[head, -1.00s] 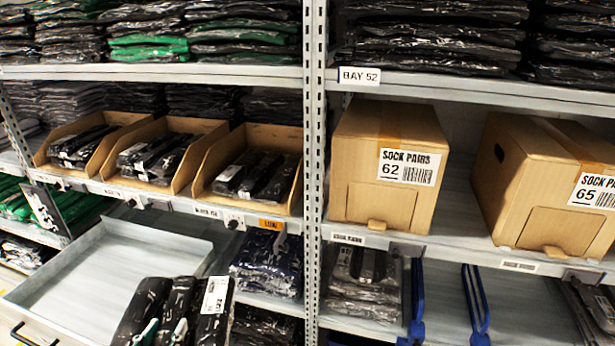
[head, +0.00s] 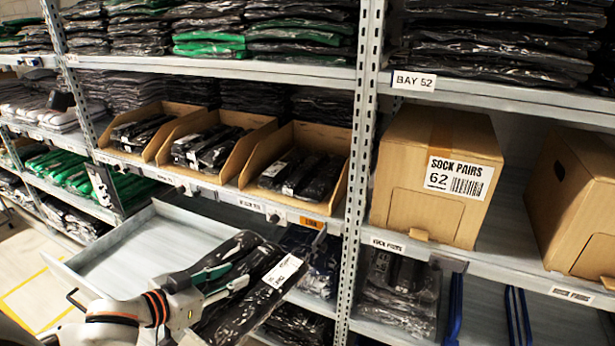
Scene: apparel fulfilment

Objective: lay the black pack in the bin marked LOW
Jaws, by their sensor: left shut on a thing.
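The black pack (head: 259,288), glossy and with a white label, is in the grip of my left gripper (head: 221,280), whose green-edged fingers are shut on its near left side. The pack is held tilted, in front of and below the shelf of open-fronted bins. An orange tag (head: 312,222), its small lettering hard to read but seemingly LOW, sits on the shelf edge below the rightmost tan bin (head: 337,197). That bin holds several black packs. My right gripper is not in view.
Two more tan bins (head: 252,176) with black packs stand left of the tagged one. A pulled-out grey tray (head: 133,262) lies below them, its visible part empty. A metal upright (head: 362,150) and a sock box (head: 405,165) stand to the right.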

